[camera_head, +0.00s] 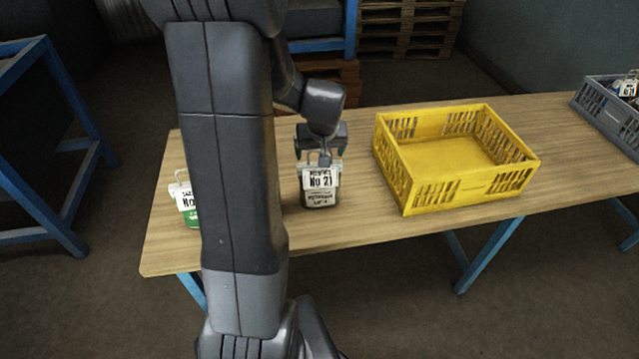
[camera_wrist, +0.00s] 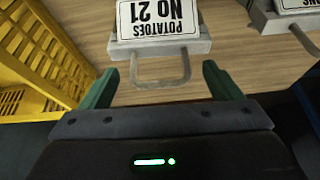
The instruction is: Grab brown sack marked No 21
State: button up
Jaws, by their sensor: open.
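The sack marked No 21 (camera_head: 320,199) stands upright on the table, with a white card reading No 21 and a dark brownish-green body. In the wrist view its card (camera_wrist: 158,16) reads "POTATOES No 21" upside down, and its grey loop handle (camera_wrist: 160,82) points toward my gripper. My gripper (camera_wrist: 162,84) is open, one green finger on each side of the handle's end, with a gap to both. In the head view my gripper (camera_head: 322,152) is right above the sack's top. Most of the sack body is hidden in the wrist view.
A green and white sack (camera_head: 188,204) stands at the table's left, partly hidden by my arm. An empty yellow crate (camera_head: 430,195) stands right of the No 21 sack. A grey crate (camera_head: 606,112) with things in it is at the far right. Bare wood lies between the crates.

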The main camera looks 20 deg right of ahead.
jog(key=shift+w+f, duration=0.2)
jog(key=shift+f, duration=0.35)
jog(key=shift+c, duration=0.3)
grip_shut()
jog(key=shift+d, duration=0.1)
jog(key=shift+r, duration=0.1)
